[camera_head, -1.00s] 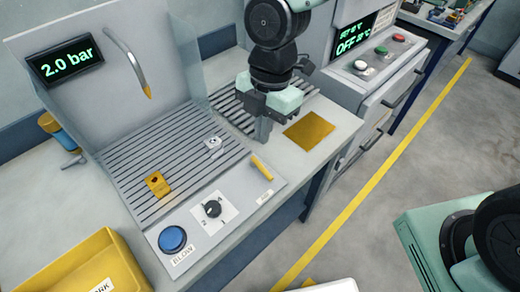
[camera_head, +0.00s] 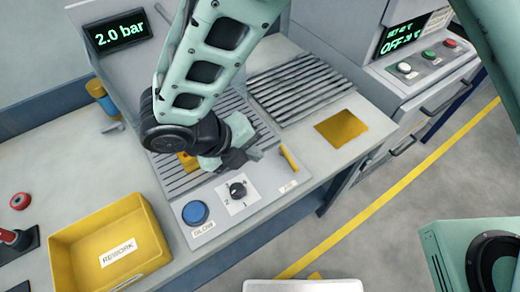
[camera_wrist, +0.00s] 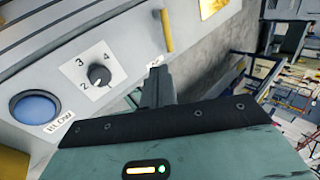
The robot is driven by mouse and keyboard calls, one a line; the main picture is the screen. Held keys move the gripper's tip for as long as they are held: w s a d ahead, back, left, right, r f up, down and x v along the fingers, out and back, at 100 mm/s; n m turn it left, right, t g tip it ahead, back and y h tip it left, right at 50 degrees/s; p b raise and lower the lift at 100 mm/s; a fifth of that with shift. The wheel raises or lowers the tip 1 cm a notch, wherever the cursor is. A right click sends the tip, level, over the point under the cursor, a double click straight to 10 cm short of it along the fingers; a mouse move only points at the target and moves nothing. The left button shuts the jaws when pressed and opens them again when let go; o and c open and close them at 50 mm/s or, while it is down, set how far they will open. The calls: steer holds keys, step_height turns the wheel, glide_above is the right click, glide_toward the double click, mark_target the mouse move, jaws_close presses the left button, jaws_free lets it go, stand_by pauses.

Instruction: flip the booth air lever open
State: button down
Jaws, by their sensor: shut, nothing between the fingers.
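The booth air lever is a short yellow bar (camera_head: 289,158) at the right end of the grey control panel (camera_head: 262,191), beside a small white label. The lever also shows in the wrist view (camera_wrist: 167,31) near the top middle, above the fingertips. My gripper (camera_head: 250,156) is shut and empty, over the panel's back edge just left of the lever. In the wrist view its closed fingers (camera_wrist: 157,86) point toward the label below the lever, with a gap to the lever. The label is partly hidden by the fingertips there.
A blue BLOW button (camera_head: 195,213) and a black dial (camera_head: 238,190) sit left of the lever. A yellow REWORK bin (camera_head: 150,225) stands at left. A gold plate (camera_head: 341,128) lies at right. The display (camera_head: 120,32) reads 2.0 bar.

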mark_target(290, 164)
steer(key=p+x, duration=0.1)
steer(key=x, duration=0.2)
steer(key=p+x, duration=0.1)
steer(key=x, duration=0.3)
steer(key=d+r+p+x, duration=0.1)
steer(key=x, duration=0.3)
steer(key=shift+w+d+f+p, duration=0.2)
steer(key=shift+w+f+p, duration=0.05)
steer(key=shift+f+p, duration=0.05)
